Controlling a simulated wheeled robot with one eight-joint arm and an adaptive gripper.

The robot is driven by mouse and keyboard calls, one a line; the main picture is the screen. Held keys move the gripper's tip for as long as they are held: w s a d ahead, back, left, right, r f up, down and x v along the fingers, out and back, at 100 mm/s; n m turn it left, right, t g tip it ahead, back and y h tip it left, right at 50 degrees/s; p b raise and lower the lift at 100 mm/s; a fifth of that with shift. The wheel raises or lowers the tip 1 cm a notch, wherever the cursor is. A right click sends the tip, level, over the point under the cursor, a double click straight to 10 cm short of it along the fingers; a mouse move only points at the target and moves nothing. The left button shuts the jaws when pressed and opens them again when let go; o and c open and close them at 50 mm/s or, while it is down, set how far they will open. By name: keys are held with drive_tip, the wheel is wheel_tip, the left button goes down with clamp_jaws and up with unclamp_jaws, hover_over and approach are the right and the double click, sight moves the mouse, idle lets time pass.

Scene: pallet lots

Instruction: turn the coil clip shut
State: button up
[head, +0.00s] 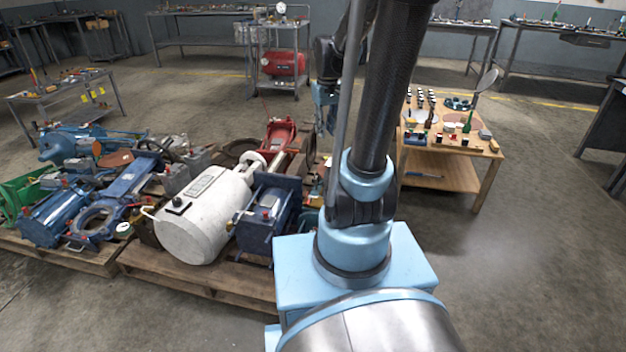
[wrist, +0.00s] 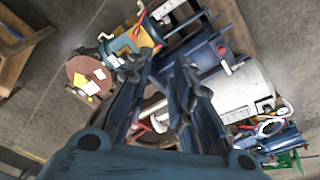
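I cannot make out a coil clip for certain in either view. My gripper shows in the wrist view (wrist: 160,72) with its two dark blue fingers apart and nothing visible between them. It points down over the crowded pallet goods. In the head view my gripper (head: 325,118) is small, hangs behind my arm at the right end of the pallets, and is partly hidden by it. A brown round disc (wrist: 77,68) with yellow and white tags lies left of the fingers in the wrist view.
A white cylinder tank (head: 200,220) and a dark blue machine housing (head: 268,215) crowd the wooden pallet (head: 190,278). A red machine part (head: 279,133) stands behind. A wooden table (head: 440,172) with small items stands to the right. Bare floor lies at far right.

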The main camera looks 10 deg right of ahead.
drive_tip(key=w+f+n+g, duration=0.1)
drive_tip(key=w+f+n, duration=0.2)
drive_tip(key=w+f, duration=1.95)
drive_tip(key=f, duration=0.5)
drive_tip(key=w+f, duration=0.1)
drive_tip(key=f, duration=0.9)
drive_tip(key=shift+w, duration=0.35)
drive_tip(key=shift+c, duration=0.6)
clamp_jaws()
